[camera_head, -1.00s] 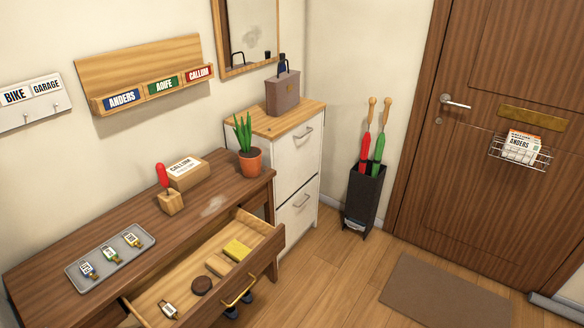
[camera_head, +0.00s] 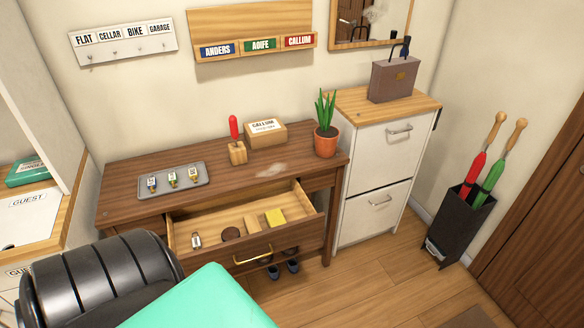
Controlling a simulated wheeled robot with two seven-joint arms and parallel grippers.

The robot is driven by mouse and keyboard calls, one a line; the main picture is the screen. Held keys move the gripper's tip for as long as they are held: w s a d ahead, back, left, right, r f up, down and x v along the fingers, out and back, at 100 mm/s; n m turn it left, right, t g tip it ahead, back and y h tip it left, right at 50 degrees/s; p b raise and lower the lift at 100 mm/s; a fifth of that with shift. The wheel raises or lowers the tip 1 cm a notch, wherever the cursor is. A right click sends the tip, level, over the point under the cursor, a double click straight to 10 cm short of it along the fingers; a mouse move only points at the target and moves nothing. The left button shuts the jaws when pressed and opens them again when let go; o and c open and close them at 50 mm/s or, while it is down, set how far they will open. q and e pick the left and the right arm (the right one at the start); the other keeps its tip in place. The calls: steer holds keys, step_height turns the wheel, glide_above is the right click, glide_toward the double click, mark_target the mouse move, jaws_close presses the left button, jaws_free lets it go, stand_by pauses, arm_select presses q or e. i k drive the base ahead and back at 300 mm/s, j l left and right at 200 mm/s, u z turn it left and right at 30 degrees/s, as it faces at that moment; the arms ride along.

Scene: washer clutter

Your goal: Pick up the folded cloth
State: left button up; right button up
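A small yellow piece (camera_head: 276,216), which looks like the folded cloth, lies in the open drawer (camera_head: 300,206) of the brown desk, toward the drawer's right side. A beige block (camera_head: 251,222) lies just left of it, and a round dark brown item (camera_head: 231,233) and a tagged key (camera_head: 196,240) lie further left. Neither of my grippers shows in the head view.
The desk top (camera_head: 210,157) holds a grey tray (camera_head: 173,181) of tagged keys, a red-handled tool in a wooden block (camera_head: 237,153), a CALLUM box (camera_head: 266,134) and a potted plant (camera_head: 325,140). A white cabinet (camera_head: 375,165) stands to the right, an umbrella stand (camera_head: 459,226) beyond.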

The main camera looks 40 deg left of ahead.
mark_target(275, 218)
steer(key=i+l+u, duration=0.1)
steer(key=u, duration=0.35)
steer(key=l+u, duration=0.2)
steer(key=u, duration=0.25)
steer(key=l+u, duration=0.2)
steer(key=u, duration=0.25)
